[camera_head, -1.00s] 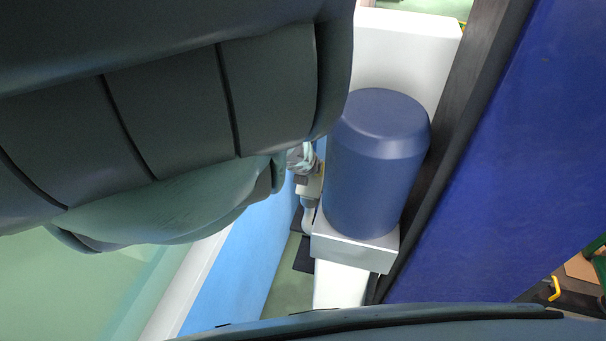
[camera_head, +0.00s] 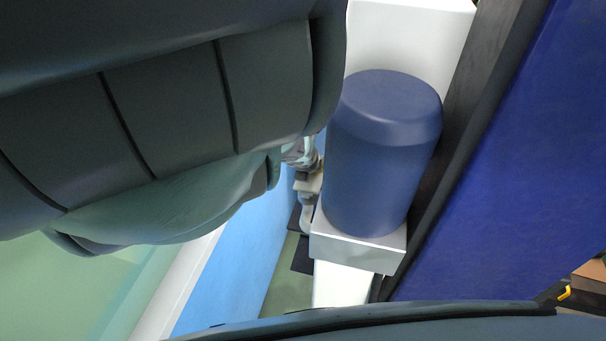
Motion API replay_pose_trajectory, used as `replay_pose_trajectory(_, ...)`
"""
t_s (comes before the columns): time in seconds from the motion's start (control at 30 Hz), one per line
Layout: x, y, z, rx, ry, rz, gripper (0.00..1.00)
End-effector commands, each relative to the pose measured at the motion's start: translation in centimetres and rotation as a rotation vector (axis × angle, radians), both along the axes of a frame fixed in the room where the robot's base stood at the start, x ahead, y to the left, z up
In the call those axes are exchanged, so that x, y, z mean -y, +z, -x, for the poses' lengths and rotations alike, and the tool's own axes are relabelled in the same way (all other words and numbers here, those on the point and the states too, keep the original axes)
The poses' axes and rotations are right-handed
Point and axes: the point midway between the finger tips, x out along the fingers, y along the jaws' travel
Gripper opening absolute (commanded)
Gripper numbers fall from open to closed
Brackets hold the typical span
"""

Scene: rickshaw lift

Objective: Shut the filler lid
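I cannot make out a filler lid in this view. A dark blue rounded cylinder (camera_head: 372,175) stands on a light grey block (camera_head: 355,250). A small pale fitting with a curved pipe (camera_head: 306,185) sits close to the cylinder's left side, partly hidden behind the dark shape at the upper left. Its details are too small to tell, and I cannot see whether it carries a lid. My gripper is not in view.
A large dark ribbed shape with a teal underside fills the upper left and blocks much of the view. A broad blue panel (camera_head: 510,170) with a dark edge post (camera_head: 465,130) stands at the right. A light blue surface (camera_head: 235,265) lies at lower left.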

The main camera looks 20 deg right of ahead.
Motion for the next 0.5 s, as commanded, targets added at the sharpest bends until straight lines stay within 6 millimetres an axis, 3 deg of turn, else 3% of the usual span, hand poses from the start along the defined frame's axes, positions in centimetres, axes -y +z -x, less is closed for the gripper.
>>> replay_pose_trajectory(0.5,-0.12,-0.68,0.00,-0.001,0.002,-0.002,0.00)
